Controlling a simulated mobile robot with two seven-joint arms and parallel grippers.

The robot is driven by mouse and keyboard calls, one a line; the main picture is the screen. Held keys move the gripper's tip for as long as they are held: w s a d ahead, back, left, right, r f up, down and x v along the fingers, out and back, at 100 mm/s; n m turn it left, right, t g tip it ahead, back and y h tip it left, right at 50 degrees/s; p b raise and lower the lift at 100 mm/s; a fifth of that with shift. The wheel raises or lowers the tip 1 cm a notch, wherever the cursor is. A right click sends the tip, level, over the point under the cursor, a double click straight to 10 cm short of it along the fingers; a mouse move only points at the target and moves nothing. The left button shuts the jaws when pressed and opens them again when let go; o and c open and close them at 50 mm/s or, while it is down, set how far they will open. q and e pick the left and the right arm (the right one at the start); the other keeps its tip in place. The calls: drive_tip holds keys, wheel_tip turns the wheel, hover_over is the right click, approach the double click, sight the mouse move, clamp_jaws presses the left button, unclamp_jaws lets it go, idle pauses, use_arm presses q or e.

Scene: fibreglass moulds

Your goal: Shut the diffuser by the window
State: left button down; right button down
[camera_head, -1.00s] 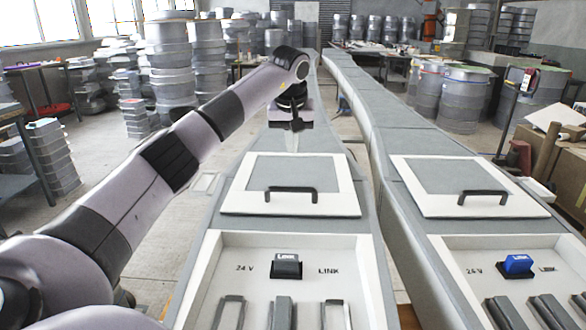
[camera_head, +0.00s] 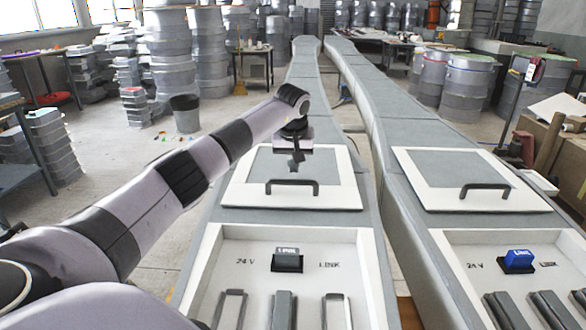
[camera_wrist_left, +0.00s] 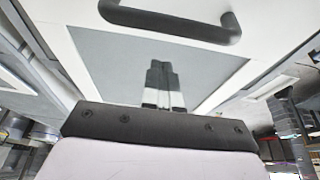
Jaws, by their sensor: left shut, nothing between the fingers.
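Two framed panels lie on long grey bodies, each with a white border, grey centre and dark bar handle. The left panel (camera_head: 255,190), nearer the windows, has its handle (camera_head: 292,183) along the near side. It looks flat, but I cannot tell whether it is fully seated. It also shows in the left wrist view (camera_wrist_left: 110,60), with the handle (camera_wrist_left: 170,22) at the top. My left gripper (camera_head: 296,164) is shut and empty above the panel's far part, beyond the handle and apart from it. The right panel (camera_head: 455,178) also looks flat. My right gripper is not in view.
Nearer me are recessed trays with slotted bars, a dark link block (camera_head: 287,260) on the left and a blue one (camera_head: 518,261) on the right. A narrow gap separates the two bodies. A dark bin (camera_head: 186,114) stands on the floor at left. Metal drums stand at right.

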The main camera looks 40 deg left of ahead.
use_arm(q)
drive_tip(key=shift+s+d+f+p, duration=0.15)
drive_tip(key=shift+s+d, duration=0.3)
drive_tip(key=shift+s, duration=0.1)
drive_tip(key=shift+s+d+f+p, duration=0.1)
drive_tip(key=shift+s+d+p, duration=0.05)
drive_tip(key=shift+s+d, duration=0.35)
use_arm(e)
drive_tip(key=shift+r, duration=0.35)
use_arm(q)
drive_tip(key=shift+s+a, duration=0.1)
